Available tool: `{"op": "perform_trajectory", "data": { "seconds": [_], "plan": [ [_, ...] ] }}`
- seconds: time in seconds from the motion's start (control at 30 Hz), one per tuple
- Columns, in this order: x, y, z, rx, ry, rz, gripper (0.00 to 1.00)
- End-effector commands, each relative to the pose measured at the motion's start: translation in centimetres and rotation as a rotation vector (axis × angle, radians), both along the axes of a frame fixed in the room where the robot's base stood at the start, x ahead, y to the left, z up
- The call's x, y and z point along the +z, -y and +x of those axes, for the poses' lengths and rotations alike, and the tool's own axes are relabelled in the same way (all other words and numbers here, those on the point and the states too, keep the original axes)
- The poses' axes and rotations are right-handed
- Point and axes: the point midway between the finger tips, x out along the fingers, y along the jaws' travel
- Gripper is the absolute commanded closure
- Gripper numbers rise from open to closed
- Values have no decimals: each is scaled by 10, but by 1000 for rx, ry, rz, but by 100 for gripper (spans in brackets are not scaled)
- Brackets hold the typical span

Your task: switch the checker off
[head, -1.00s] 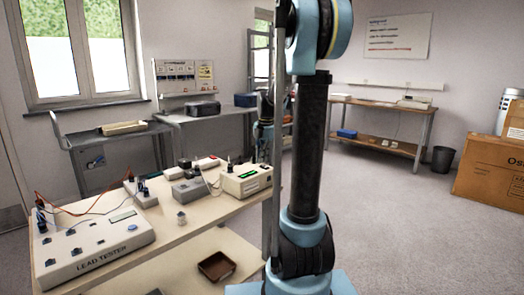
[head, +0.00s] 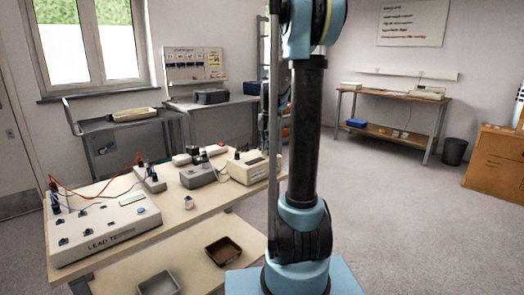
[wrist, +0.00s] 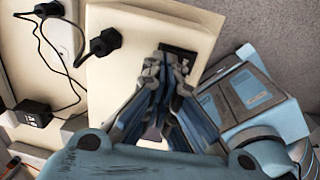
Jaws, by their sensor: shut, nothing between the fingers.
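The likely checker, a cream box (head: 246,169), stands at the right end of the near bench in the head view, partly behind my arm. The wrist view shows a cream casing (wrist: 118,68) close up, with a black plug on its left and a dark rectangular part (wrist: 181,62), perhaps a switch, near its upper right corner. My gripper (wrist: 170,62) is shut and empty, with its fingertips at or just in front of that dark part. I cannot tell whether they touch. The fingers hide part of it. In the head view I cannot make out my gripper.
A lead tester (head: 100,234) with orange and dark leads fills the bench's left end. A grey box (head: 197,176) stands beside the cream box. A brown tray (head: 223,251) and a grey tray (head: 158,284) lie on the lower shelf. Open floor lies to the right.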

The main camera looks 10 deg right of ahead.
Motion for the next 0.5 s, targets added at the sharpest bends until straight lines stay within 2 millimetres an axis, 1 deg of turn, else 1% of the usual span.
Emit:
{"op": "perform_trajectory", "data": {
  "seconds": [0.27, 0.5],
  "plan": [
    [0, 3, -2, -4, 1, 1, 100],
    [1, 8, -9, -5, 1, 1, 100]
  ]
}}
